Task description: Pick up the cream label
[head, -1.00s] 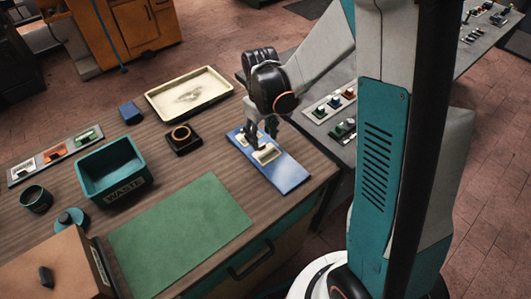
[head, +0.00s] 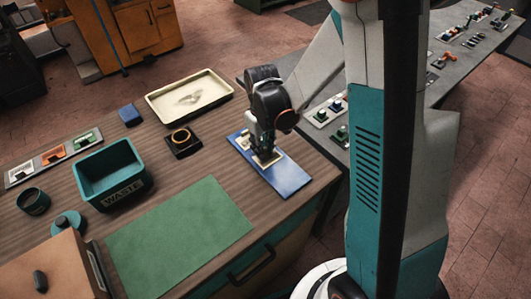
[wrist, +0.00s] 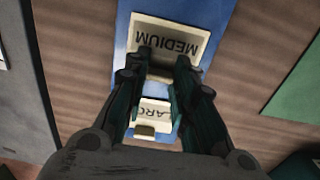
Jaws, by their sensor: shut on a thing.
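A blue board (head: 288,179) lies on the wooden table at the right and bears two cream labels. One cream label (wrist: 172,38) reads MEDIUM in the wrist view, upside down. The other cream label (wrist: 151,112) reads "LARG", partly hidden between my gripper's fingers; it shows in the head view at the board's far-left end (head: 242,141). My gripper (wrist: 162,62) points down at the MEDIUM label, its dark fingers shut on the raised tab at that label's edge. The label seems to lie on the board; I cannot tell whether it is lifted.
A black block with an orange ring (head: 183,143) stands left of the board, with a cream tray (head: 222,96) behind. A teal WASTE bin (head: 112,176), a blue block (head: 130,114) and a green mat (head: 178,237) are farther left. A grey control panel (head: 325,112) borders the right.

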